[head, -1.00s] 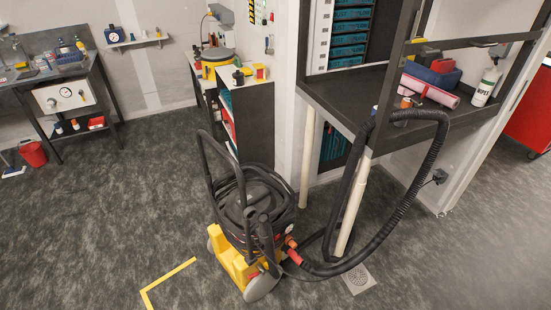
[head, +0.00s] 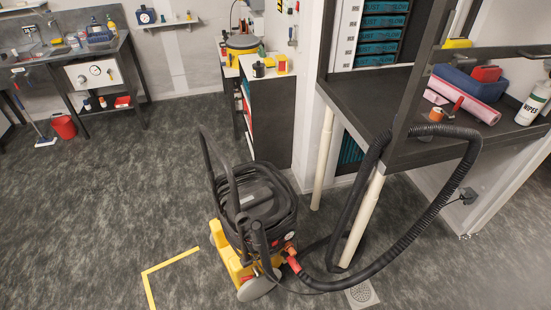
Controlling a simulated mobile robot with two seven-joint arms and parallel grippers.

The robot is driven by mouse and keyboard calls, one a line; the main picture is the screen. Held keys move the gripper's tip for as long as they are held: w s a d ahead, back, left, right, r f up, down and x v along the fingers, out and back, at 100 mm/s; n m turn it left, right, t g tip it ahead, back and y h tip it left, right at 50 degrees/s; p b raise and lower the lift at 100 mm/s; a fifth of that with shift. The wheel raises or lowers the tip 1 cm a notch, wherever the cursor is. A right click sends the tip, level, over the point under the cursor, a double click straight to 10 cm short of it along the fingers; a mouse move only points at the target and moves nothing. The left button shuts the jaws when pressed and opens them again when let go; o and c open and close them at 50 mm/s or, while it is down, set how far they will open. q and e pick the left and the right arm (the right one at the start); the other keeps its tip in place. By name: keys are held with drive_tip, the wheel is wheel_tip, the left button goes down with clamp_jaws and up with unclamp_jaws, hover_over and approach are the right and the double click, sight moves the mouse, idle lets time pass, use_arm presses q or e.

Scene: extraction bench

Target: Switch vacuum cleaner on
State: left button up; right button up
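The vacuum cleaner (head: 262,205) stands upright on the floor near the middle of the head view. It has a black top, a yellow wheeled base (head: 230,262) and a black push handle (head: 226,170). A black corrugated hose (head: 432,212) runs from its orange-red connector (head: 291,257) up over the edge of the bench. A small round dial shows on its right side; I cannot make out a switch or its setting. Neither of my grippers shows in the view.
The dark extraction bench (head: 372,90) stands right on pale legs (head: 359,217), holding a pink roll (head: 467,101) and a wipes bottle (head: 533,101). A floor drain (head: 361,294) lies beneath the hose. Yellow floor tape (head: 170,262) is left of the vacuum; floor further left is clear.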

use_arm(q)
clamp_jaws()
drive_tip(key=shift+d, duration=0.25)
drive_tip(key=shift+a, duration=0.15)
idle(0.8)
